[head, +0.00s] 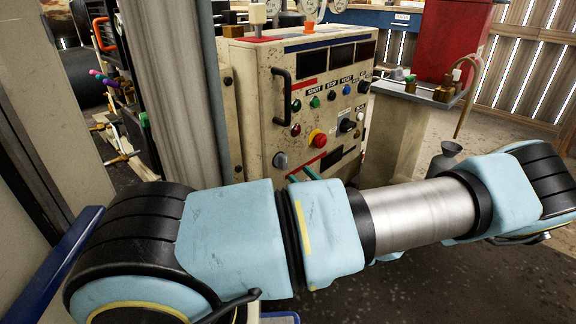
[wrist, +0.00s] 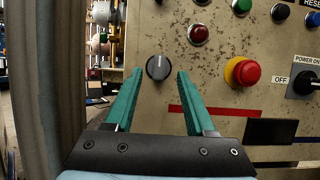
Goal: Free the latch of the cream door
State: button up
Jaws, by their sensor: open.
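The cream door (head: 300,75) is the worn front panel of a control cabinet, and it looks shut. Its latch appears to be the round grey knob (head: 280,160) at the lower left of the panel. In the wrist view the latch knob (wrist: 158,67) has a pale upright mark. My gripper (wrist: 160,75) is open, with its two teal fingers on either side of the knob in the picture. I cannot tell whether they touch it. In the head view the teal fingertips of my gripper (head: 304,174) show just right of the knob, and my arm hides the rest.
A black bar handle (head: 280,97) stands out from the door's upper left. A red emergency button (wrist: 242,72), a red lamp (wrist: 198,34) and a black power switch (wrist: 304,83) are right of the knob. A grey post (wrist: 55,60) stands close on the left.

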aim_at(286, 161)
jog(key=shift+b+x, duration=0.3)
jog(key=shift+x, duration=2.85)
jog(key=shift+f, duration=0.1)
grip_shut()
